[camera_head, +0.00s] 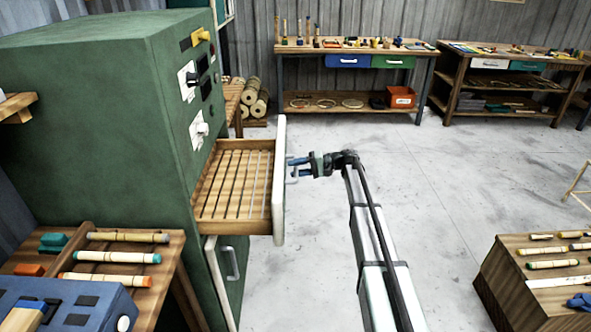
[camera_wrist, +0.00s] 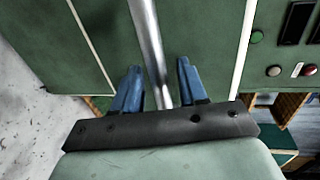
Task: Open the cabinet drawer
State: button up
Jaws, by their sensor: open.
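The green cabinet (camera_head: 110,120) stands at the left in the head view. Its upper drawer (camera_head: 235,215) is pulled well out, showing a slatted wooden inside. My gripper (camera_head: 295,168) is just outside the drawer's front panel (camera_head: 280,190), pointing at it. In the wrist view, the gripper's blue fingers (camera_wrist: 157,75) are apart, one on each side of the metal handle bar (camera_wrist: 147,35). I cannot tell whether either finger touches the bar. The bar's near end is hidden behind the dark gripper body.
A lower door with a handle (camera_head: 230,264) is below the drawer. A wooden rack with rods (camera_head: 115,256) stands at the front left and a wooden crate (camera_head: 500,282) at the front right. Workbenches (camera_head: 350,62) line the back. The floor (camera_head: 440,170) right of my arm is clear.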

jog(key=v, duration=1.3)
jog(key=shift+d, duration=0.2)
